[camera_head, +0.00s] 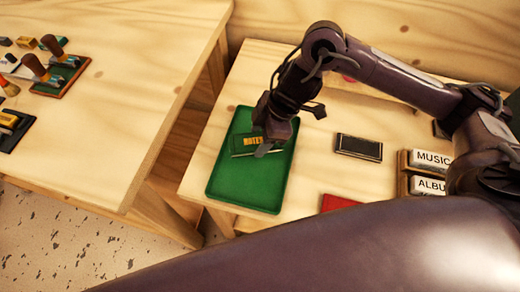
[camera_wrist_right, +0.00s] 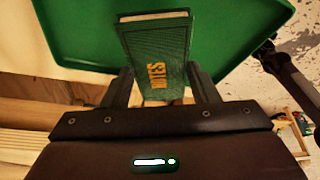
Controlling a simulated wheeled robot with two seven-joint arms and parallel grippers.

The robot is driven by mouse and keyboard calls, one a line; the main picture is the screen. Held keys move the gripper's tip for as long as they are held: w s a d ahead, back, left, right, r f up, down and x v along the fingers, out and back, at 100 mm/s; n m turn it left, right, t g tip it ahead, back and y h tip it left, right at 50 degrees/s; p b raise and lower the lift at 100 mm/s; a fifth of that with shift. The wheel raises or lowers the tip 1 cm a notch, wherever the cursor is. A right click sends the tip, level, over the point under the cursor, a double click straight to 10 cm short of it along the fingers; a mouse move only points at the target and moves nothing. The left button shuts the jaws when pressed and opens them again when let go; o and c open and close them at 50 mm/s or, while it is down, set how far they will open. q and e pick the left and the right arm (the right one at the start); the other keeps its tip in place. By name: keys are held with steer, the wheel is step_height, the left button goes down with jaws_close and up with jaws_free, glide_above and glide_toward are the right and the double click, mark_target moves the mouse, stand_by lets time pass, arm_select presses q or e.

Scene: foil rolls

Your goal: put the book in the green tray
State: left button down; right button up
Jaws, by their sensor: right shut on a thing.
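The book (camera_head: 244,141) is dark green with yellow lettering and pale page edges. It shows over the floor of the green tray (camera_head: 222,182) in the head view, inside the tray's outline. Whether it touches the tray floor I cannot tell. My right gripper (camera_head: 268,144) is shut on the book, its wrist above it. In the right wrist view the book (camera_wrist_right: 160,50) stands between the two fingers of my right gripper (camera_wrist_right: 163,88), with the green tray (camera_wrist_right: 80,32) behind it. My left gripper is not in view.
A dark framed block (camera_head: 359,147) lies right of the tray. Boxes labelled MUSIC (camera_head: 431,159) and ALBU (camera_head: 430,186) stand in a wooden holder farther right. A red item (camera_head: 338,202) lies near the front. A second table (camera_head: 130,90) with small items is at left, across a gap.

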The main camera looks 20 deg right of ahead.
steer(key=shift+f, duration=2.75)
steer(key=shift+f+b, duration=0.15)
steer(key=shift+b, duration=0.15)
steer(key=o, duration=1.1)
steer(key=shift+d+r, duration=0.15)
steer(key=shift+r, duration=0.35)
steer(key=p+v, duration=0.1)
steer(key=v, duration=1)
steer(key=shift+r+p, duration=0.1)
steer(key=shift+p, duration=0.25)
